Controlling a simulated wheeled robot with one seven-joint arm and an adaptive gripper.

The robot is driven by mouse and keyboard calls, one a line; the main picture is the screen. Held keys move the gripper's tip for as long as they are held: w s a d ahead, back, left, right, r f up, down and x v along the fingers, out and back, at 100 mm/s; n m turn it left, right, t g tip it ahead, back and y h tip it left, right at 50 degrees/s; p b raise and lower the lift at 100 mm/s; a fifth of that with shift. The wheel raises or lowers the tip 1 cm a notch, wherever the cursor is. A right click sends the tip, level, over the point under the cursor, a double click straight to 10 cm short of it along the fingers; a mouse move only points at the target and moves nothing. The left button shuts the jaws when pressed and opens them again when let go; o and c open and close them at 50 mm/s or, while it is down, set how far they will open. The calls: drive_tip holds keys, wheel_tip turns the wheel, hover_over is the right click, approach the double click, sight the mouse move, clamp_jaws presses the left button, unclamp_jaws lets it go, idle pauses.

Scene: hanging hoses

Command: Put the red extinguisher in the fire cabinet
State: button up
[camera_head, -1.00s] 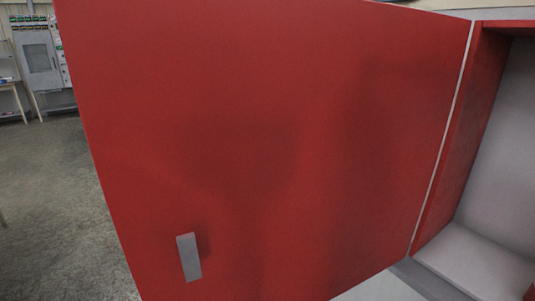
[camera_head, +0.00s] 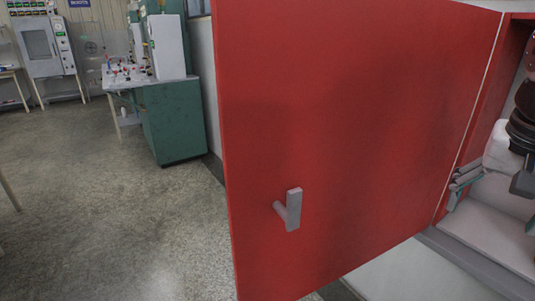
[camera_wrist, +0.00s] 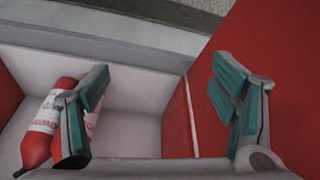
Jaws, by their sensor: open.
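The fire cabinet (camera_head: 482,240) is at the right edge of the head view, with a red side and a pale inside. Its red door (camera_head: 350,140) stands open, with a grey handle (camera_head: 292,209). My gripper (camera_head: 466,178) is inside the opening near the hinge side. In the wrist view my gripper (camera_wrist: 160,72) is open and nothing is between its fingers. The red extinguisher (camera_wrist: 38,145), with a white label, shows at the lower left there, within the cabinet's pale interior. It is beside my left finger and partly hidden by it. The head view does not show it.
The cabinet's side wall (camera_wrist: 178,125) and the open door stand close to my right finger. A green bench (camera_head: 175,120) and a grey oven-like unit (camera_head: 42,50) stand far left. The floor (camera_head: 110,210) between is mostly clear.

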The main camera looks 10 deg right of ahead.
drive_tip(key=s+a+f+n, duration=0.2)
drive_tip(key=s+a+n, duration=0.1)
drive_tip(key=a, duration=0.4)
drive_tip(key=s+a+f+n+y, duration=0.1)
drive_tip(key=s+a+f+n, duration=0.1)
drive_tip(key=a, duration=0.5)
drive_tip(key=s+a+f+n+y, duration=0.1)
drive_tip(key=s+a+f+n, duration=0.1)
drive_tip(key=s+a+n, duration=0.2)
drive_tip(key=a+n, duration=0.1)
drive_tip(key=a, duration=0.2)
drive_tip(key=shift+s+g, duration=0.35)
drive_tip(key=shift+g, duration=0.05)
drive_tip(key=shift+d+r, duration=0.1)
